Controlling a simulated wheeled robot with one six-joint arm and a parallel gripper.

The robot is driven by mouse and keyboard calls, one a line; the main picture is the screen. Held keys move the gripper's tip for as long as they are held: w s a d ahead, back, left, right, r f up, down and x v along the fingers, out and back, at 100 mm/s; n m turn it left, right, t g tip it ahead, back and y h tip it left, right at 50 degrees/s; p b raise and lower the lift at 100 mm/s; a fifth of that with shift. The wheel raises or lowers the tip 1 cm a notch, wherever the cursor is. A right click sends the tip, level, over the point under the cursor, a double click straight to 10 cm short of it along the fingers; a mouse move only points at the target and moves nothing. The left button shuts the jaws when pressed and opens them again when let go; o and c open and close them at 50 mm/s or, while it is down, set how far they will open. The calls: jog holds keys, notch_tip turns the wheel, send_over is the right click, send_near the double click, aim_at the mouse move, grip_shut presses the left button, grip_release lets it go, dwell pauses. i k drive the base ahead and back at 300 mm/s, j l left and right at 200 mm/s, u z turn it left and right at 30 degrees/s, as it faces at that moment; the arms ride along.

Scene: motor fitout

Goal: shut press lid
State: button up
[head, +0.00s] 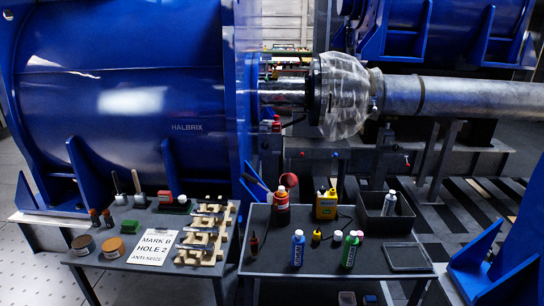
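No part named a press lid can be picked out for certain. On the right-hand grey table (262,262) stands a red container (282,212) with a pale label. A round red piece (289,180) sits tilted at its top; I cannot tell whether it is a raised lid or a cup. Two short round tins, a grey-topped one (83,245) and a brown one (112,248), stand on the left-hand table (190,262); both look covered. My gripper is not in view.
A white sign (155,247) and wooden rack (205,235) occupy the left table. A large blue motor (130,100) stands behind.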

aim_at(288, 181)
jog(key=i+l+z, duration=0.1)
jog(key=i, duration=0.55)
jog(key=i+l, duration=0.25)
jog(key=i, duration=0.45)
jog(key=l+z, duration=0.05)
